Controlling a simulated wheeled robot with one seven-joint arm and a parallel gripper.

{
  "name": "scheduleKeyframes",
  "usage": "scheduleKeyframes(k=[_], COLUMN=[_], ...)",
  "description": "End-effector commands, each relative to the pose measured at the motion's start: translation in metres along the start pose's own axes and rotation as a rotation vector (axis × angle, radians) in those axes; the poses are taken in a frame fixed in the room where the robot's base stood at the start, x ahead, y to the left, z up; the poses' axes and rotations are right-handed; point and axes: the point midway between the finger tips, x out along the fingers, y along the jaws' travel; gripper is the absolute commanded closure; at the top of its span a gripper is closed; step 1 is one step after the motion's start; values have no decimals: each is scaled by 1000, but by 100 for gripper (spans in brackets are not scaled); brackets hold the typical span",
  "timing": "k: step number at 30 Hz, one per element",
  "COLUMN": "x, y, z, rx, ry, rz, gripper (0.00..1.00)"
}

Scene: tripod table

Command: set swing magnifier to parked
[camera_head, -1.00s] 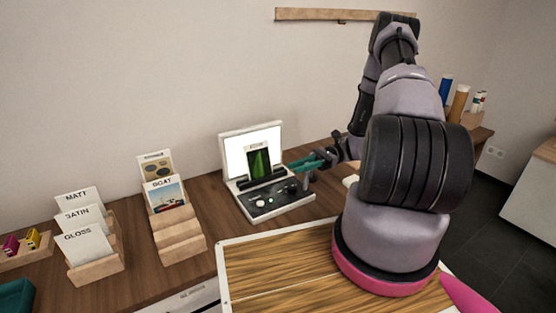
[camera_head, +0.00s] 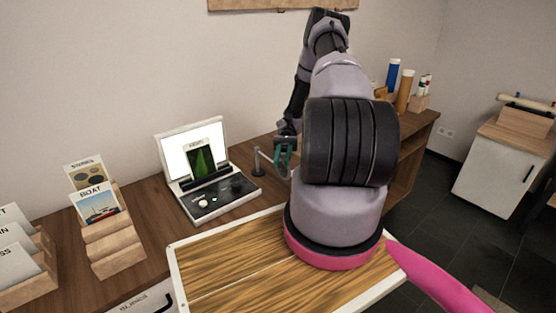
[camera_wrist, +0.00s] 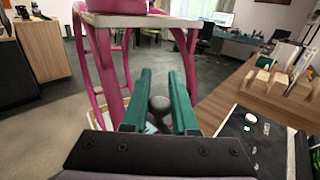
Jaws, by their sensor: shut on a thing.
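The swing magnifier shows in the head view as a short post (camera_head: 258,161) on a round base at the right of the light box (camera_head: 212,203). A thin grey arm runs from the post rightward to my gripper (camera_head: 284,158). My gripper has teal fingers, seen in the wrist view (camera_wrist: 161,103) on both sides of a dark round knob (camera_wrist: 158,104). It is shut on this knob, which looks like the magnifier's handle. The lens cannot be made out; my gripper and arm hide much of that area.
A framed wood-grain board (camera_head: 245,285) lies in front. Card holders (camera_head: 112,240) stand at left. Tubes (camera_head: 404,90) stand at the back right. The wrist view shows the control panel (camera_wrist: 265,140) close on the right, and my pink base frame.

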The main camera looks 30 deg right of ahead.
Motion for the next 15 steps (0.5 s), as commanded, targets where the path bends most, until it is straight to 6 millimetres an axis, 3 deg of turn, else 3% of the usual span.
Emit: scheduleKeyframes(k=[15], x=[-2], y=[2], z=[0], rx=[0], ry=[2], rz=[44], gripper=[100])
